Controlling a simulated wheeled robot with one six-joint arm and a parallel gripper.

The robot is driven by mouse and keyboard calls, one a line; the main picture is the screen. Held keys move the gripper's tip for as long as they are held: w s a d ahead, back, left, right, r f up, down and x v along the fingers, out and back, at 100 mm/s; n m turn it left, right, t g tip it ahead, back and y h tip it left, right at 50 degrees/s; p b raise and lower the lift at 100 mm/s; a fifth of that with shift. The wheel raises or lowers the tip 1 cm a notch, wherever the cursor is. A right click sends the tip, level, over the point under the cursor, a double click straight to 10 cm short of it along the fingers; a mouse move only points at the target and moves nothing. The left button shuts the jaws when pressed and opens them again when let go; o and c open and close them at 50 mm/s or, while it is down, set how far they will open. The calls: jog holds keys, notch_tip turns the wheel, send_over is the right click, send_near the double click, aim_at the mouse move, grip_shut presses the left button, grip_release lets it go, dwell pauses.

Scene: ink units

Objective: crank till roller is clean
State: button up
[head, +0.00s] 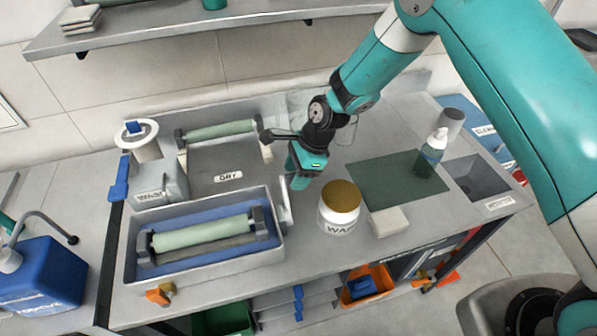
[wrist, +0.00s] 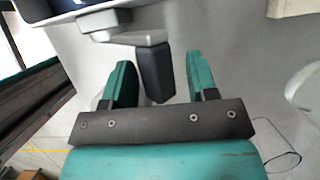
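A pale green roller (head: 202,232) lies in a blue-lined grey tray (head: 274,255) at the front left of the bench, above a darker roller. At the tray's right end is a grey crank arm (head: 284,208), which also shows in the wrist view (wrist: 130,40). Its dark handle (wrist: 154,75) stands between my fingers in the wrist view. My gripper (head: 299,181) is beside the crank. In the wrist view, my gripper (wrist: 161,68) is open, with a clear gap between handle and right finger; the left finger is nearer. I cannot make out ink on the roller.
A second roller unit (head: 222,130) marked DRY stands behind, with its own dark-handled crank. A white jar (head: 339,208) with a brown lid stands close right of my gripper. A green mat (head: 385,177), a bottle (head: 432,152) and a white block (head: 389,221) are farther right.

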jog(key=shift+d, duration=0.1)
jog(key=b+v, duration=0.3)
jog(key=v, duration=1.4)
jog(key=shift+r+b, duration=0.25)
jog(key=shift+b, duration=0.05)
jog(key=shift+s, duration=0.1)
dwell(0.3)
